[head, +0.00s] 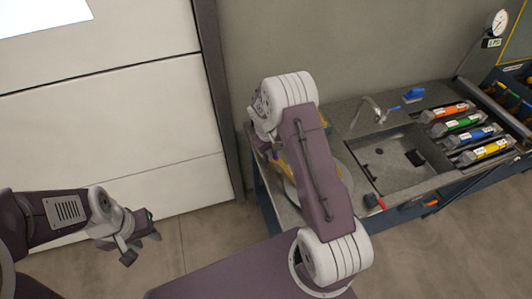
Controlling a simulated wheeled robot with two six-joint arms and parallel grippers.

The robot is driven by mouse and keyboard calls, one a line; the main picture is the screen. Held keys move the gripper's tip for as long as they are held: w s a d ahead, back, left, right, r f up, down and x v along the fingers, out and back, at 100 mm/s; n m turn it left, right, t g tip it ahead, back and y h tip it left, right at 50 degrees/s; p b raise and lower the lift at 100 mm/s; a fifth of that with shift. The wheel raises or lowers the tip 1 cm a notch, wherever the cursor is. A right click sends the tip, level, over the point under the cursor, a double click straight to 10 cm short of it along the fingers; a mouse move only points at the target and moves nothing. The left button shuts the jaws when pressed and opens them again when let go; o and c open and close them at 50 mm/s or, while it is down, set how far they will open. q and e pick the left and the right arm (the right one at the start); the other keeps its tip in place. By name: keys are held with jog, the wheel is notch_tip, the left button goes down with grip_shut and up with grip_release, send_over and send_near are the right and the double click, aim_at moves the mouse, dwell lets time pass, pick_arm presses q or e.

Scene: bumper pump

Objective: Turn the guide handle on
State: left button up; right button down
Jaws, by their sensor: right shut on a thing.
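I cannot make out the guide handle for certain. My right arm covers the left end of the grey workbench (345,104), where yellow and pale curved parts of a machine (344,166) show around the arm. My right gripper (267,150) shows only in part beside those parts, below the white wrist. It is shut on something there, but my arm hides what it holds. My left gripper (139,242) is open and empty, low in front of the pale wall panel and well away from the bench.
A red-tipped lever (374,202) sits at the bench's front edge, by a recessed tray (390,187). A blue-handled part (413,95) lies behind it. Several coloured cartridges (464,122) and a gauge (497,22) are at right. The floor at left is clear.

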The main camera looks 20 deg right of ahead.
jog(key=shift+w+d+r+n, duration=0.2)
jog(key=shift+d+n, duration=0.25)
jog(key=shift+n, duration=0.55)
jog(key=shift+w+d+f+n+t+y+p, duration=0.1)
jog(key=shift+w+d+n+t+y+p, duration=0.4)
jog(key=shift+n, duration=1.55)
jog(key=shift+w+d+r+n+t+y+p, duration=0.15)
jog(key=shift+w+d+n+p, duration=0.65)
jog(key=shift+n, duration=1.3)
jog(key=shift+w+d+f+n+t+y+p, duration=0.15)
jog(key=shift+w+d+n+t+y+p, duration=0.35)
jog(key=shift+n, duration=1.55)
jog(key=shift+w, duration=0.25)
jog(key=c, duration=1.4)
grip_release()
jog(key=shift+s, duration=0.15)
jog(key=shift+g, duration=0.25)
